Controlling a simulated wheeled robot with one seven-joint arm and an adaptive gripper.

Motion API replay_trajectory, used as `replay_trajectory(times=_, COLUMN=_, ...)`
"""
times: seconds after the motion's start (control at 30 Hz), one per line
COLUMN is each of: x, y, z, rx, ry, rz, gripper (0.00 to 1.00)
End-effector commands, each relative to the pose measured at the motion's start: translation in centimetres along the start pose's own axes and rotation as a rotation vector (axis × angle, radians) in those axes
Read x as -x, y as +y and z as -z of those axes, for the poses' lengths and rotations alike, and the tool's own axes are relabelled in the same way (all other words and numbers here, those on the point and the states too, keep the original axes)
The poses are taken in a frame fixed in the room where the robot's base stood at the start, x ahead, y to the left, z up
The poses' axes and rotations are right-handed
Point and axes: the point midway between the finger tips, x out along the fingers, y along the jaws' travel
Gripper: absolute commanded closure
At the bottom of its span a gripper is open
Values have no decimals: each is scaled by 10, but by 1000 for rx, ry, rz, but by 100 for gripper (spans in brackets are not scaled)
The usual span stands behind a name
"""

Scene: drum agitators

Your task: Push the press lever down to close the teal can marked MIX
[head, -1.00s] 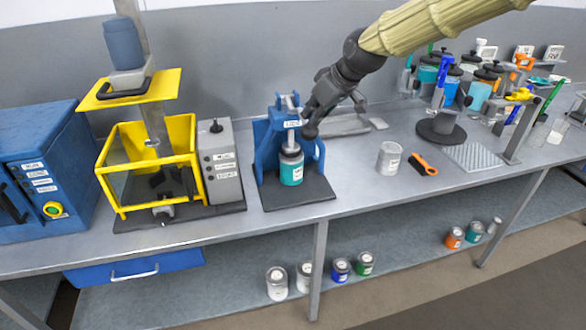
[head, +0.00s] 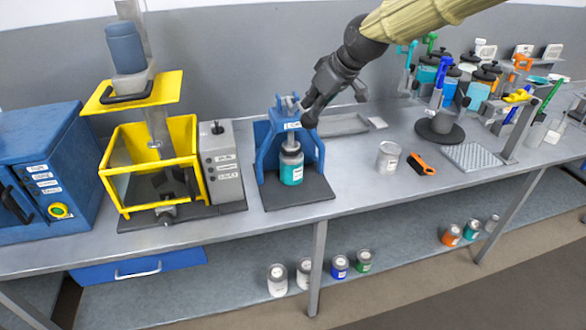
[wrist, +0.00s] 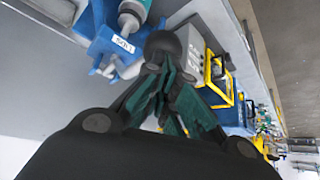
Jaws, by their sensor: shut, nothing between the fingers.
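The teal can (head: 291,172) with a white label stands upright on the dark base of the blue press (head: 268,150). The press's grey plunger (head: 291,140) stands over the can's grey top; whether it touches is too small to tell. The lever's black ball knob (head: 310,119) is just right of the press top, and it shows large in the wrist view (wrist: 163,45). My gripper (head: 314,106) is shut and empty, right at the knob from above. In the wrist view its fingers (wrist: 168,92) point at the knob; contact cannot be told.
Left of the press stand a grey control box (head: 222,165) and a yellow-framed machine (head: 150,160). The bench between press and grey can is clear.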

Motion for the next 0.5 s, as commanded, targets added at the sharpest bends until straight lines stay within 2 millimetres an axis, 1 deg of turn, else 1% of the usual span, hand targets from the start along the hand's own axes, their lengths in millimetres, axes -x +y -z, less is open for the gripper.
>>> replay_trajectory(times=0.5, x=17, y=2, z=16, rx=1, ry=1, rz=0, gripper=100)
